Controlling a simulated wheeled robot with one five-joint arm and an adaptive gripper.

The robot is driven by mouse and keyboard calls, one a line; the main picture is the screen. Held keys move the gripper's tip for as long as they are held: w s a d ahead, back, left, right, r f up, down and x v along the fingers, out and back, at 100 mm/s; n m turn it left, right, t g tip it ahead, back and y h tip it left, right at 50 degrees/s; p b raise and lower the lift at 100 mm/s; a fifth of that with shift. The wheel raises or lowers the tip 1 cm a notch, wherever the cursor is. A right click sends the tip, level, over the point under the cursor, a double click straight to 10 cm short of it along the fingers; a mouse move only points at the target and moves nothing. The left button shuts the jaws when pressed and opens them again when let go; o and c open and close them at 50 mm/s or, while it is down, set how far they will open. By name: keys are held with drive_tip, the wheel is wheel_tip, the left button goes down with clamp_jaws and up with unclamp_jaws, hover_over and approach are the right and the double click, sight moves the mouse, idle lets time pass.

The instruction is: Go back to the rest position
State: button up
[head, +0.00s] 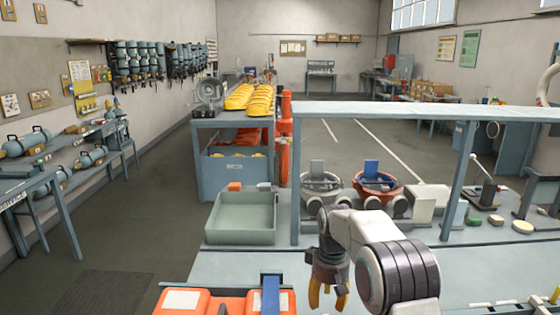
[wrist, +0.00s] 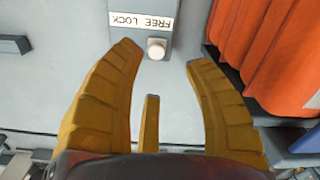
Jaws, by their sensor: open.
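My gripper (head: 328,296) hangs over the grey-blue bench at the front, pointing down, with yellow fingers. In the wrist view my gripper (wrist: 165,62) is open, its fingers spread apart with nothing between them. The knob lies between the finger ends in the picture, and I see no contact.
An orange case (head: 225,302) stands left of my gripper; orange shows close by in the wrist view (wrist: 275,50). A grey-green tray (head: 242,218) lies behind it. A frame (head: 420,112) spans the bench, with two bowl-like units (head: 378,184) under it. Open floor lies left.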

drive_tip(key=shift+m+g, duration=0.6)
drive_tip(key=s+f, duration=0.2)
drive_tip(key=s, duration=0.1)
drive_tip(key=s+f, duration=0.1)
drive_tip(key=shift+s+d, duration=0.25)
drive_tip(key=shift+s, duration=0.15)
drive_tip(key=shift+m, duration=0.8)
drive_tip(key=s, duration=0.3)
drive_tip(key=s+d+r, duration=0.1)
drive_tip(key=s, duration=0.1)
drive_tip(key=s+r, duration=0.1)
drive_tip(key=s, duration=0.2)
drive_tip(key=shift+s+d, duration=0.15)
drive_tip(key=shift+s, duration=0.2)
drive_tip(key=s+d+r+t, duration=0.1)
drive_tip(key=s+r+t, duration=0.1)
drive_tip(key=s+r, duration=0.4)
drive_tip(key=s+d+r+m+t, duration=0.1)
drive_tip(key=s+r, duration=0.5)
drive_tip(key=s, duration=0.7)
drive_tip(key=shift+d+t, duration=0.8)
drive_tip(key=shift+t, duration=0.4)
